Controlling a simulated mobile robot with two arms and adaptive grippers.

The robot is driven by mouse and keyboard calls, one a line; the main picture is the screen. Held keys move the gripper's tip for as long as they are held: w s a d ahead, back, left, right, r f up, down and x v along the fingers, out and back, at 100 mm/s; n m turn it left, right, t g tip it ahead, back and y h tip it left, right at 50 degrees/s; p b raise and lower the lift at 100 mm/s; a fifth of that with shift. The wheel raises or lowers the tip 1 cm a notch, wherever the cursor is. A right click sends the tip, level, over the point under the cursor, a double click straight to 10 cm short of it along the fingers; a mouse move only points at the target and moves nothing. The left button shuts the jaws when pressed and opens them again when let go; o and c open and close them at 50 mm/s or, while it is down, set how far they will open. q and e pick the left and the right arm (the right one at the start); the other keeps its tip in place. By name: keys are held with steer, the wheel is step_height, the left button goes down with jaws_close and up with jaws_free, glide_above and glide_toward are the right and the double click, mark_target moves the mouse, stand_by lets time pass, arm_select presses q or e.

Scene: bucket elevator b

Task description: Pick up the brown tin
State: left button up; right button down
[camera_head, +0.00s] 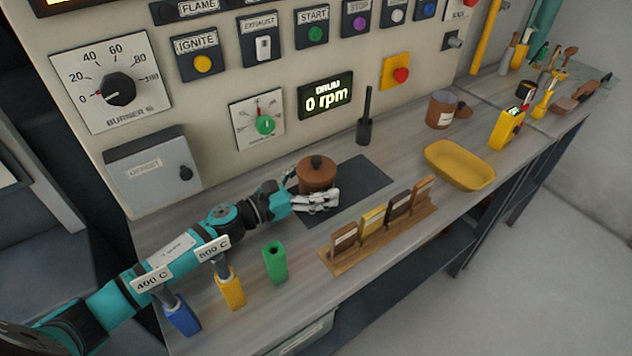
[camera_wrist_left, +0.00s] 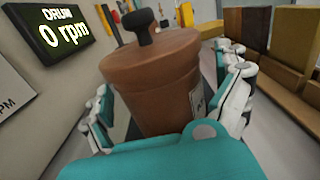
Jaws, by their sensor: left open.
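The brown tin (camera_head: 317,175) stands upright on a dark mat (camera_head: 368,179) on the bench, with a brown lid and a dark knob on top. My left gripper (camera_head: 314,190) is at the tin, with its fingers on either side of it. In the left wrist view the tin (camera_wrist_left: 160,85) fills the middle between the two open fingers of the left gripper (camera_wrist_left: 170,105), and a white label shows low on its side. Contact between the fingers and the tin cannot be told. My right gripper is not in view.
A wooden rack (camera_head: 381,238) with several small blocks stands in front of the mat. A yellow tray (camera_head: 459,165), another brown tin (camera_head: 440,109) and a dark holder (camera_head: 365,130) are to the right. Green (camera_head: 275,263), yellow (camera_head: 231,290) and blue (camera_head: 182,316) holders stand near my left arm.

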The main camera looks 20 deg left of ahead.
arm_select(q)
steer(key=x, duration=0.3)
steer(key=shift+w+d+r+p, duration=0.15)
steer(key=shift+w+d+p, duration=0.05)
steer(key=shift+w+p, duration=0.1)
steer(key=shift+s, duration=0.1)
steer(key=c, duration=1.2)
steer(key=shift+c, duration=0.7)
